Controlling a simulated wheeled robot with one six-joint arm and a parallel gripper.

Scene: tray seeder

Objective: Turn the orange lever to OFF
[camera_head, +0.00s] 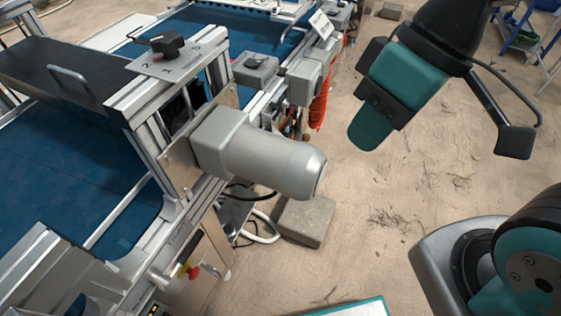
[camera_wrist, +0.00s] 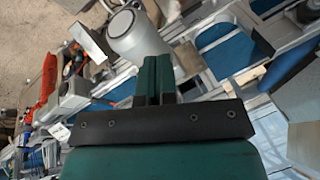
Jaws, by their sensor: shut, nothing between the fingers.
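I cannot make out an orange lever in either view. The seeder machine (camera_head: 150,120) has a grey cylindrical motor (camera_head: 260,155) jutting from its side.
A coiled orange-red hose (camera_head: 319,105) hangs beside the machine and shows in the wrist view (camera_wrist: 45,80). A concrete block (camera_head: 305,220) lies on the sandy floor under the motor. The floor right of the machine is mostly clear. A blue stand (camera_head: 520,40) is far right.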

